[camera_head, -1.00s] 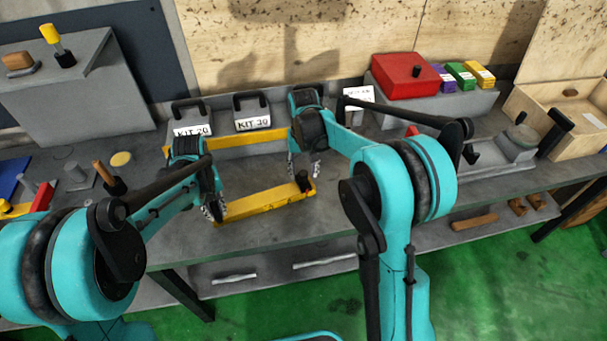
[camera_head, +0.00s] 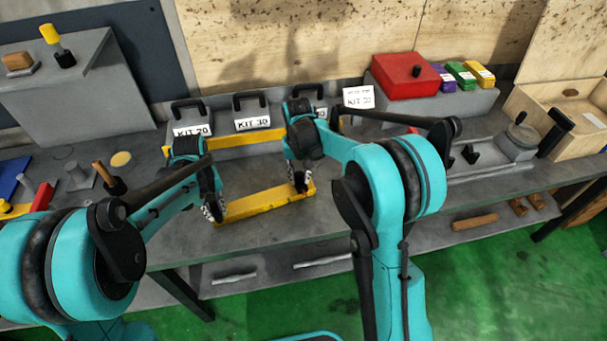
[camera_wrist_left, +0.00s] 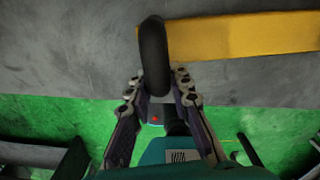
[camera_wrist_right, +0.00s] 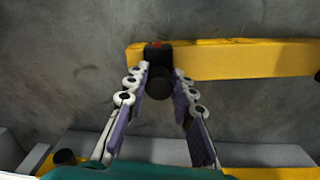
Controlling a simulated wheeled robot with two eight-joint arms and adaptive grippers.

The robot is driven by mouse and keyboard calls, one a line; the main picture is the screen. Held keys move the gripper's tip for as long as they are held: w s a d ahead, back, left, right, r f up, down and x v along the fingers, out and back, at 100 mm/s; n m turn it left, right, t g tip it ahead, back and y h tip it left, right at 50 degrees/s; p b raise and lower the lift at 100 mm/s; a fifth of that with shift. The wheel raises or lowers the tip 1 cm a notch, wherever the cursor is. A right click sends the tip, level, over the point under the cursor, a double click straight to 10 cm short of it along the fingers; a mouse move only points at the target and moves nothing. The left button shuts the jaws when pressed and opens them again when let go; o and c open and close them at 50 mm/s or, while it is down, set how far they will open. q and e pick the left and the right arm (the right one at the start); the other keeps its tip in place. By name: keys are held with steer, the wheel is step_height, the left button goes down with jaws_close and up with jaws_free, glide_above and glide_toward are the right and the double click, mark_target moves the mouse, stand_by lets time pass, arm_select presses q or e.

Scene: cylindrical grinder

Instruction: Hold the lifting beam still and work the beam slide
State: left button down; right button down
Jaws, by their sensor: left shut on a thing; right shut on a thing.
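The yellow lifting beam (camera_head: 262,203) lies on the grey bench, slanting up to the right. My left gripper (camera_head: 211,209) is at its left end, shut on a black rounded handle (camera_wrist_left: 154,55); the beam (camera_wrist_left: 240,38) runs off to the right in the left wrist view. My right gripper (camera_head: 300,184) is at the beam's right end, pointing down and shut on the black knob (camera_wrist_right: 159,86) of the slide. The slide's black block with a red mark (camera_wrist_right: 157,53) sits at the beam's end in the right wrist view. The gripper mostly hides the knob in the head view.
A yellow rail (camera_head: 238,140) runs behind, in front of grey kit boxes with black handles (camera_head: 252,122). A red box (camera_head: 405,76) stands at the back right. Bench between beam and rail is clear.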

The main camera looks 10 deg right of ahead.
steer(key=a, duration=0.3)
steer(key=s+a, duration=0.1)
steer(key=a, duration=0.3)
steer(key=s+a, duration=0.1)
steer(key=a, duration=0.3)
steer(key=shift+a, duration=0.1)
arm_select(q)
steer(key=shift+d, duration=0.1)
arm_select(e)
steer(key=c, duration=1.3)
jaws_free()
steer(key=shift+o, duration=0.2)
steer(key=shift+r, duration=0.2)
step_height(320, 180, up, 12)
steer(key=shift+f, duration=0.2)
